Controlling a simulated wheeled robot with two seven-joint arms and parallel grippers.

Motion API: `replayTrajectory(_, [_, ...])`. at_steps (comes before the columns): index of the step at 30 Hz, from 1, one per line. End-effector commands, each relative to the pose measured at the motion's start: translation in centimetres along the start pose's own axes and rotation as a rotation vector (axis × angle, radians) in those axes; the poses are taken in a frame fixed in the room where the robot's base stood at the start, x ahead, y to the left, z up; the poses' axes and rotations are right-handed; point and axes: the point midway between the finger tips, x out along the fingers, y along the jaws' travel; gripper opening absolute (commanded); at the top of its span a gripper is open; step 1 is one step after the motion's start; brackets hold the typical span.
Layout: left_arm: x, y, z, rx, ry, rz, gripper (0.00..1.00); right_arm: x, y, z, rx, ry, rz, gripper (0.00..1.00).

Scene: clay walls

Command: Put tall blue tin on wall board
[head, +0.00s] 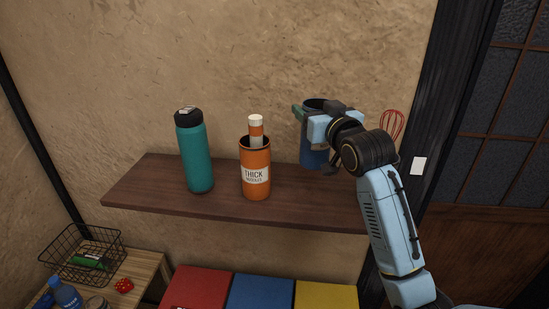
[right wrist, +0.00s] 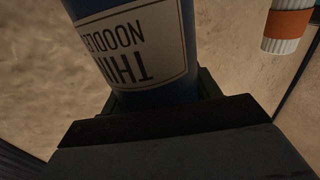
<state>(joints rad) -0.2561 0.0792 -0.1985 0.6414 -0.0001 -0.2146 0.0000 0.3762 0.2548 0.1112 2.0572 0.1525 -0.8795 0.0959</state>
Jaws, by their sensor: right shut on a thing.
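The tall blue tin (head: 313,158) is upright at the right part of the wooden wall board (head: 225,212). My right gripper (head: 318,118) is shut on it near its top and hides part of it. In the right wrist view the blue tin (right wrist: 135,50), with a pale "THIN NOODLES" label, is between the jaws of my right gripper (right wrist: 155,105). I cannot tell whether its base touches the board. My left gripper is not in view.
A red whisk (head: 393,124) shows behind my arm. Below are a wire basket (head: 82,250) and red, blue and yellow surfaces. A door is right.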

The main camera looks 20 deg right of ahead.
Motion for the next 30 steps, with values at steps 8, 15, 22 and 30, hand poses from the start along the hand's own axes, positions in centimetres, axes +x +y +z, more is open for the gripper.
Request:
replayTrajectory(8, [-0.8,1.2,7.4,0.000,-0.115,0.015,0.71,0.0,0.0,4.3,0.001,-0.002,0.000,0.27])
replayTrajectory(15, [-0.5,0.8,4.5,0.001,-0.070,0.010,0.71,0.0,-0.1,7.5,0.001,-0.004,0.000,0.27])
replayTrajectory(22, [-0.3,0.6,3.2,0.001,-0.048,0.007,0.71,0.0,-0.1,8.2,0.000,0.001,-0.001,0.27])
replayTrajectory(30, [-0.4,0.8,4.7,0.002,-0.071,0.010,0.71,0.0,-0.1,8.5,0.000,0.000,-0.001,0.66])
